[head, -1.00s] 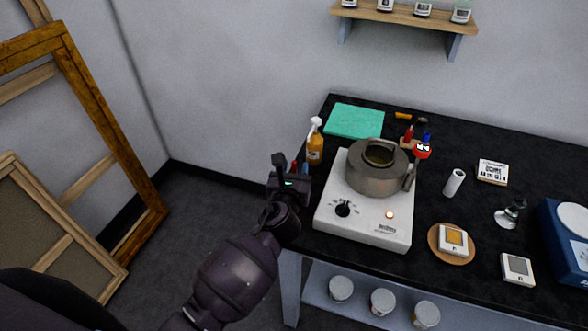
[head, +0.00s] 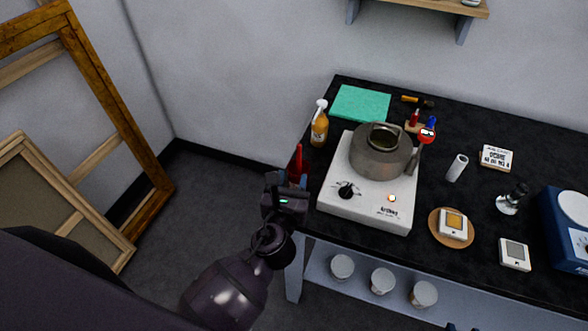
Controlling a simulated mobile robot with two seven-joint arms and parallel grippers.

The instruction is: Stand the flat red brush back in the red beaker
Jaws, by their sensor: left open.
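My left gripper (head: 286,184) is open at the left edge of the black table, left of the white hotplate. A slim upright red object (head: 297,161) shows just behind it, with a bit of blue beside it. The gripper hides their lower parts, so I cannot tell whether the red one is the flat brush or part of the red beaker, or whether the gripper touches it. Two small dark tips (head: 462,327) at the bottom edge may be my right gripper; too little shows to tell its state.
An amber spray bottle (head: 319,127) stands behind my left gripper. A green mat (head: 360,103) lies at the back. Small boxes stand right.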

